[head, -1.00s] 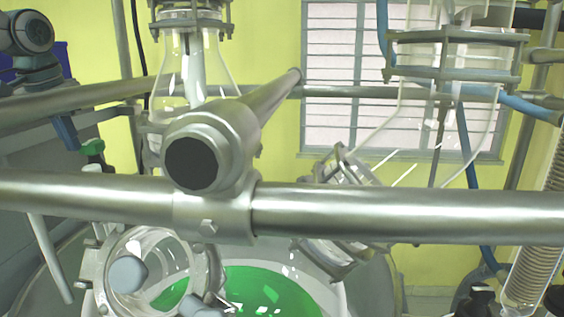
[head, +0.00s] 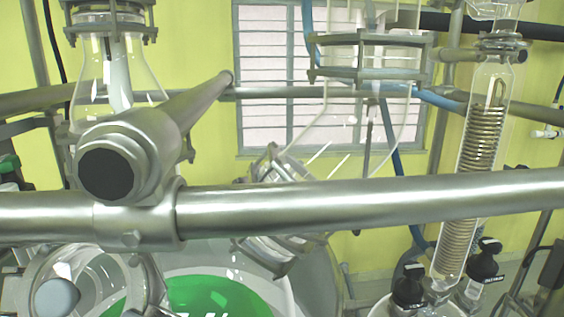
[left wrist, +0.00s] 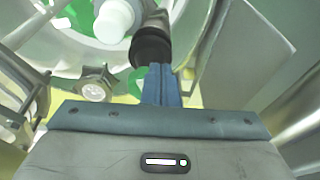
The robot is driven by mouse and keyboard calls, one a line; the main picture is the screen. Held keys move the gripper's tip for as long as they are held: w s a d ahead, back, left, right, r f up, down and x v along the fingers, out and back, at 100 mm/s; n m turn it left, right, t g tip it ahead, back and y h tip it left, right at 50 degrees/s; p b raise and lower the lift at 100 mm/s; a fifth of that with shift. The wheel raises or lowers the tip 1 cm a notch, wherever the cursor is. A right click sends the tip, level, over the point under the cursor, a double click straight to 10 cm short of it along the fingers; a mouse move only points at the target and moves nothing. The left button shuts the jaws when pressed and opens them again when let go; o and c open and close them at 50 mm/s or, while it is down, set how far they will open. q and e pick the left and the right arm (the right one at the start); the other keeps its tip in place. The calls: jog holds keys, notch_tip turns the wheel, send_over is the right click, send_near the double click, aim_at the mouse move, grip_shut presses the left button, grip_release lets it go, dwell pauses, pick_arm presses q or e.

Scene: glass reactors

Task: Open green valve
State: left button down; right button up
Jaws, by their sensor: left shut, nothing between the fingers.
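A green part (head: 8,163), likely the green valve's handle, shows at the left edge of the head view, partly cut off. My left gripper (left wrist: 157,85) shows in the left wrist view with its blue fingers closed together and nothing between them. The fingertips are by a dark round fitting (left wrist: 152,46). A small green patch (left wrist: 136,80) shows just left of the fingers; I cannot tell whether it is the valve. My left gripper is outside the head view. My right gripper is in neither view.
A thick metal rail (head: 370,200) crosses the head view in front of the glass reactor with green contents (head: 225,297). A conical glass vessel (head: 120,70) stands at left. A coiled glass condenser (head: 470,170) and black-capped bottles (head: 485,265) are at right.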

pick_arm(q)
jog(key=shift+d+f, duration=0.1)
jog(key=shift+d, duration=0.3)
jog(key=shift+w+d, duration=0.2)
jog(key=shift+d, duration=0.85)
dwell(0.4)
jog(key=shift+s+d, duration=0.1)
jog(key=shift+d, duration=0.15)
jog(key=shift+s, duration=0.1)
jog(key=a+r, duration=0.4)
jog(key=r, duration=0.3)
jog(key=s+x, duration=0.1)
jog(key=x, duration=0.5)
jog(key=shift+s+d+f, duration=0.25)
jog(key=shift+s+f, duration=0.15)
jog(key=shift+f, duration=0.2)
